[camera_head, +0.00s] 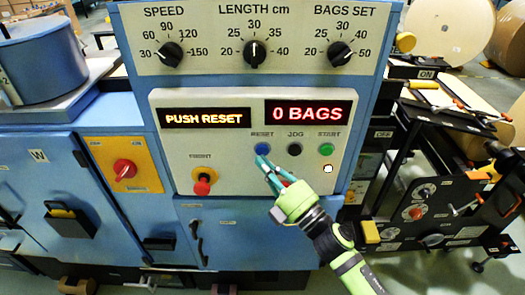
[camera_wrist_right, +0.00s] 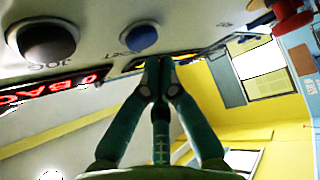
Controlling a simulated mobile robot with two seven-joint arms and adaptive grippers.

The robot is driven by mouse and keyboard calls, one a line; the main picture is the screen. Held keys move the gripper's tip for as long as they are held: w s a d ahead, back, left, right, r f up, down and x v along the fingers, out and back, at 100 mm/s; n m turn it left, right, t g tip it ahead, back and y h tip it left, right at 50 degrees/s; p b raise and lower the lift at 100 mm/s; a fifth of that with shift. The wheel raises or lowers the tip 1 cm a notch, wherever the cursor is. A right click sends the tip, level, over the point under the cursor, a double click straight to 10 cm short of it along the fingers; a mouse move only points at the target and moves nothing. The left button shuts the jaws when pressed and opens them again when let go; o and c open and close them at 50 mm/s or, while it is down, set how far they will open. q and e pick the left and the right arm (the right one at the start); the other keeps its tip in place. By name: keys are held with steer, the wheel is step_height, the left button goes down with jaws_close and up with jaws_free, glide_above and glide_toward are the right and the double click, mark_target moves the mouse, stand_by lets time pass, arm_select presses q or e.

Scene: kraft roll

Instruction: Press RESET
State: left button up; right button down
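The blue RESET button (camera_head: 262,148) is on the pale control panel (camera_head: 230,180), under the RESET label. It also shows in the right wrist view (camera_wrist_right: 141,38), just above and left of the fingertips. My right gripper (camera_head: 264,163) has its fingers together and holds nothing. Its tips are just below the RESET button in the head view. In the right wrist view the closed tips (camera_wrist_right: 158,62) are close to the panel; I cannot tell whether they touch it. The left display (camera_head: 206,118) reads PUSH RESET. My left gripper is not in view.
The black JOG button (camera_head: 294,149) and green START button (camera_head: 326,149) are right of RESET. A red knob on a yellow base (camera_head: 203,183) is at lower left. The right display (camera_head: 309,112) reads 0 BAGS. Three dials are above, and machine levers stand to the right.

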steer(key=shift+w, duration=0.15)
steer(key=shift+w, duration=0.3)
steer(key=shift+w, duration=0.4)
stand_by(0.8)
steer(key=shift+s, duration=0.8)
steer(key=shift+s, duration=0.1)
steer(key=shift+s+p, duration=0.7)
steer(key=shift+s, duration=1.7)
